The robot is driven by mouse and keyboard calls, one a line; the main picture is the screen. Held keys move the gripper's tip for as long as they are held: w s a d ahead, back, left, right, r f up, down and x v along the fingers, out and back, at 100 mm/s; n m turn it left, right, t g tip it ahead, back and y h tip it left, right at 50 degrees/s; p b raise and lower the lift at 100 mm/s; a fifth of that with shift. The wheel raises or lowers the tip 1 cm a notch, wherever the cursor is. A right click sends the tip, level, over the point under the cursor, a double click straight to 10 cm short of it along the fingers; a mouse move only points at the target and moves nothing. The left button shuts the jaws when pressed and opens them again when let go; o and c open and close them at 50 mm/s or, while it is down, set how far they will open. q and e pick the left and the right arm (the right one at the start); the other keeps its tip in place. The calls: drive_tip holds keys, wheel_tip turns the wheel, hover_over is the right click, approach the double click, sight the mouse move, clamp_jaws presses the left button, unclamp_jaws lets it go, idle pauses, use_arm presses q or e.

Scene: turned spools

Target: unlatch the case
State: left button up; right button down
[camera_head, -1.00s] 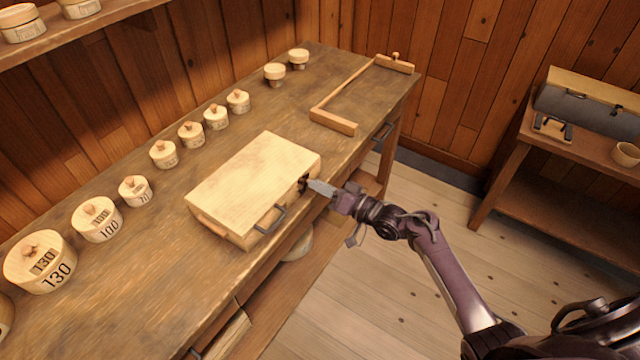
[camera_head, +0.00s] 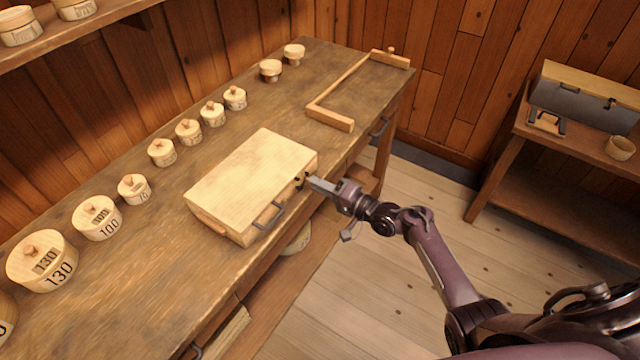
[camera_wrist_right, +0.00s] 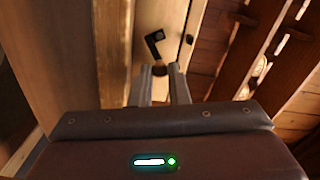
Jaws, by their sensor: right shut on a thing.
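The pale wooden case (camera_head: 250,178) lies closed on the workbench near its front edge, with a dark handle (camera_head: 270,216) on its front side. A small dark latch (camera_head: 299,180) is at the right end of that side. In the right wrist view the latch (camera_wrist_right: 154,46) shows as a bent black piece, its lower end reaching down to my fingertips. My right gripper (camera_head: 311,183) is at the latch, its fingers close together; in the wrist view the gripper (camera_wrist_right: 165,80) is shut on the latch's end, partly hidden between the fingers. My left gripper is not in view.
Several numbered round wooden boxes (camera_head: 98,218) stand along the back of the workbench (camera_head: 140,262). A wooden frame (camera_head: 330,118) lies at its far end. A side table (camera_head: 560,150) with a grey-sided case stands at the right. Floor between is clear.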

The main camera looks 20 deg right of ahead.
idle(0.4)
drive_tip(key=c, duration=1.4)
unclamp_jaws()
drive_tip(key=v, duration=0.7)
drive_tip(key=shift+s+d+b, duration=0.25)
drive_tip(key=shift+s+b, duration=0.05)
drive_tip(key=shift+b, duration=0.05)
drive_tip(key=shift+f, duration=0.1)
